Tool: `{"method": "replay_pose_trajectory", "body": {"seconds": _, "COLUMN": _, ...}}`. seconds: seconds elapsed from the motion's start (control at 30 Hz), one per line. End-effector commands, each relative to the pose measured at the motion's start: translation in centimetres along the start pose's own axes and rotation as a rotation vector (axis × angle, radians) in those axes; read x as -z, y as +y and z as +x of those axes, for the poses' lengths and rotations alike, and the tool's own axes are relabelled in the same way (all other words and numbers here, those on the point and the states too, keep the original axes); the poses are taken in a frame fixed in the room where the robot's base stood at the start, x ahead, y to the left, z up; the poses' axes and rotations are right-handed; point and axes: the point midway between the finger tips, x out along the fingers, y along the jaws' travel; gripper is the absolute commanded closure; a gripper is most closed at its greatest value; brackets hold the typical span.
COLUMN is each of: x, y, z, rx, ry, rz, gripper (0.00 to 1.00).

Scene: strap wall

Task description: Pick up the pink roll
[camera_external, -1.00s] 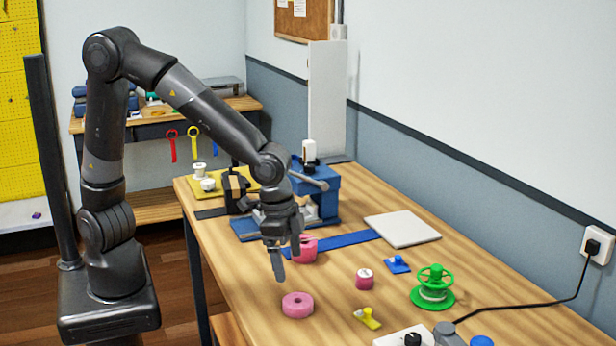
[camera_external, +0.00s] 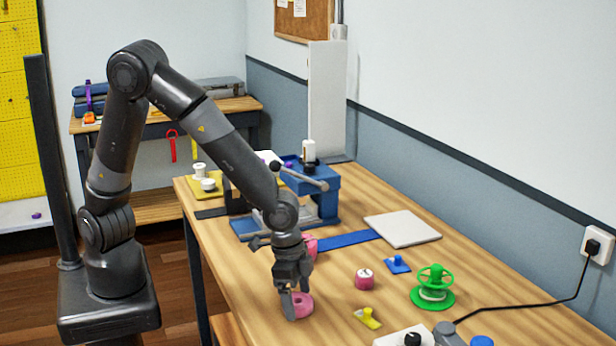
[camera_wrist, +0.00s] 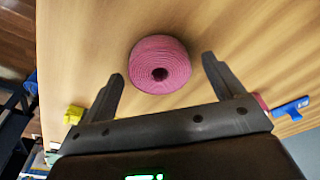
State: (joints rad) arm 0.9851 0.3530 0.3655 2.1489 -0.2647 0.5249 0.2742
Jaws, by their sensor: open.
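A pink roll (camera_external: 302,305) with a dark centre hole lies flat on the wooden table near its left front edge. In the wrist view the pink roll (camera_wrist: 160,64) shows between and a little beyond the two fingertips. My gripper (camera_external: 289,303) is open and low over the table, right by the roll, with its fingers hiding part of it. In the wrist view my gripper's fingers (camera_wrist: 162,68) are apart with nothing held between them. Whether a finger touches the roll I cannot tell.
A larger pink thing (camera_external: 310,247) stands behind my gripper. A small pink roll (camera_external: 364,280), a yellow piece (camera_external: 367,318), a blue piece (camera_external: 397,264) and a green spool (camera_external: 433,290) are to the right. A blue device (camera_external: 320,190) stands at the back.

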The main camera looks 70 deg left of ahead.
Motion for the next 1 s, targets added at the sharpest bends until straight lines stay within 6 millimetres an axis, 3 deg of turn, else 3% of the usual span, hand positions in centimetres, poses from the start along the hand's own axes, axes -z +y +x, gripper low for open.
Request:
{"method": "replay_pose_trajectory", "body": {"seconds": 0.17, "x": 0.00, "y": 0.00, "z": -0.02, "rx": 0.000, "ry": 0.000, "rz": 0.000, "gripper": 0.15}}
{"method": "replay_pose_trajectory", "body": {"seconds": 0.63, "x": 0.01, "y": 0.01, "z": -0.05, "rx": 0.000, "ry": 0.000, "rz": 0.000, "gripper": 0.54}}
{"method": "replay_pose_trajectory", "body": {"seconds": 1.0, "x": 0.13, "y": 0.03, "z": -0.56, "rx": -0.001, "ry": 0.002, "rz": 0.000, "gripper": 0.54}}
